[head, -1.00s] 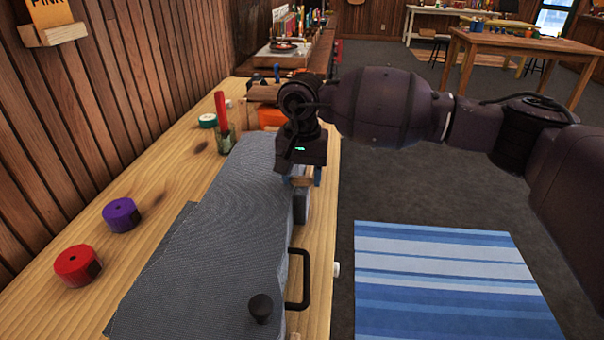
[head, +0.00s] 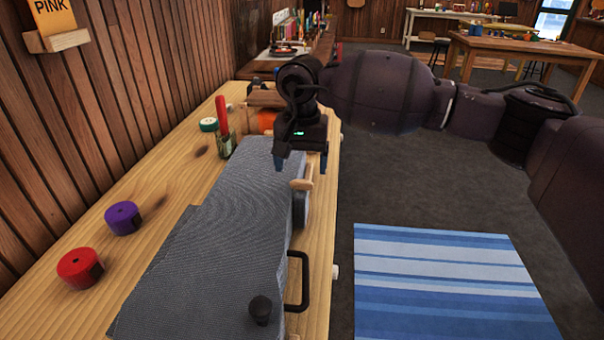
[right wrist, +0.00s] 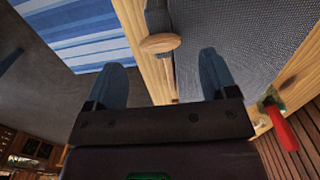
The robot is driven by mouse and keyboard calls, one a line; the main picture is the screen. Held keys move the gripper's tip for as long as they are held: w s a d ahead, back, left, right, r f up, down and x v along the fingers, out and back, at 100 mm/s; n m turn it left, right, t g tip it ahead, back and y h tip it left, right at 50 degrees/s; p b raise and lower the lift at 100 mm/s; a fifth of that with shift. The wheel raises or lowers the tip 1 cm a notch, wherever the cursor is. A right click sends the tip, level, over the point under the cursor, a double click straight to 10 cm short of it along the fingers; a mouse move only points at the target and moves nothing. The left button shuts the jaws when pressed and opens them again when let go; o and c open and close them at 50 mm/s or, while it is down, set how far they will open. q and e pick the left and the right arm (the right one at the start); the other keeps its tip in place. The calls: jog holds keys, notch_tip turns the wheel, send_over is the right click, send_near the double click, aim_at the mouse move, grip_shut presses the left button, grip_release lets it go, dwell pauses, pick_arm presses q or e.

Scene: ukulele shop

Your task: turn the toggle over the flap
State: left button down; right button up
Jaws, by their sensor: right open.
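The toggle is a small pale wooden piece (head: 302,184) on the right side of the long grey fabric-covered case (head: 215,240). In the right wrist view the toggle (right wrist: 161,43) shows as a rounded wooden bar lying crosswise. A grey-blue padded part (head: 301,208), perhaps the flap, shows just below it on the case's side. My right gripper (head: 300,162) is open and empty above the toggle. In the right wrist view its blue fingers (right wrist: 162,62) stand apart on either side of the toggle, not visibly touching it. My left gripper is out of view.
The case has a black handle (head: 299,282) and a black knob (head: 260,309). A purple roll (head: 122,218) and a red roll (head: 79,267) lie on the wooden bench (head: 160,215).

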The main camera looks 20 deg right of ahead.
aim_at(301, 181)
notch_tip(301, 181, up, 7)
jog(key=shift+p, duration=0.4)
